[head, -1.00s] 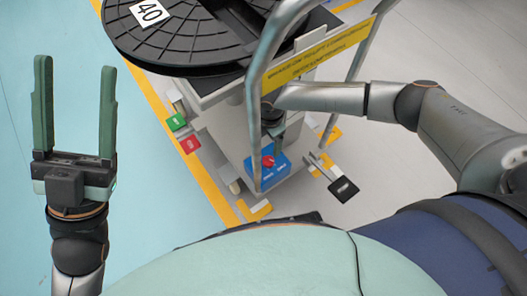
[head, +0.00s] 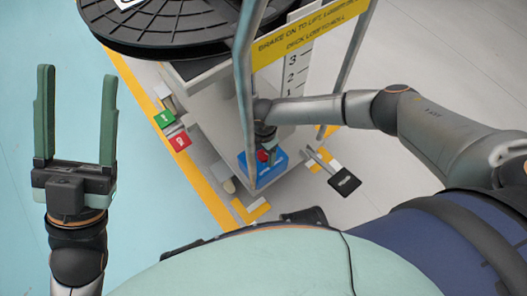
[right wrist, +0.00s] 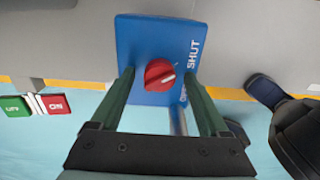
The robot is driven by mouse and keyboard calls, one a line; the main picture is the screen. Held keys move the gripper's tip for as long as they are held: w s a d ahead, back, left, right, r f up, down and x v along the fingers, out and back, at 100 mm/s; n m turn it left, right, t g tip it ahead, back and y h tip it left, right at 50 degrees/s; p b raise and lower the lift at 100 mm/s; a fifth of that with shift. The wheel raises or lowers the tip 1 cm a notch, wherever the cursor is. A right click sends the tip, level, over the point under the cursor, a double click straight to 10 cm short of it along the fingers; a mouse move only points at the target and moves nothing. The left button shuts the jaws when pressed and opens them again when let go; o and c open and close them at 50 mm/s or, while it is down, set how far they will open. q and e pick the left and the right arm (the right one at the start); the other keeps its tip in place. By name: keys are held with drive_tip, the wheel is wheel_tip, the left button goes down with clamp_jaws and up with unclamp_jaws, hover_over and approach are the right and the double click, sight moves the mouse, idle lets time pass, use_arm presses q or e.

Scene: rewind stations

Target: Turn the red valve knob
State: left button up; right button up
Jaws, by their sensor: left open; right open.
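The red valve knob (right wrist: 159,74) sits on a blue plate (right wrist: 140,28) marked SHUT in the right wrist view. A pale pointer line on the knob points to the right and slightly up. My right gripper (right wrist: 157,80) is open, with one green finger on each side of the knob and visible gaps. In the head view the knob (head: 263,156) is small and partly hidden by my right gripper (head: 265,138). My left gripper (head: 77,75) is open and empty, fingers pointing up, over the pale blue floor at the left.
A black reel (head: 180,25) lies on top of the grey stand. A grey tube frame with a yellow sign (head: 305,35) rises around my right arm. Green (head: 164,118) and red (head: 180,141) pedals stick out left, a black pedal (head: 344,181) right.

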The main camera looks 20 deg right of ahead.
clamp_jaws()
idle(0.5)
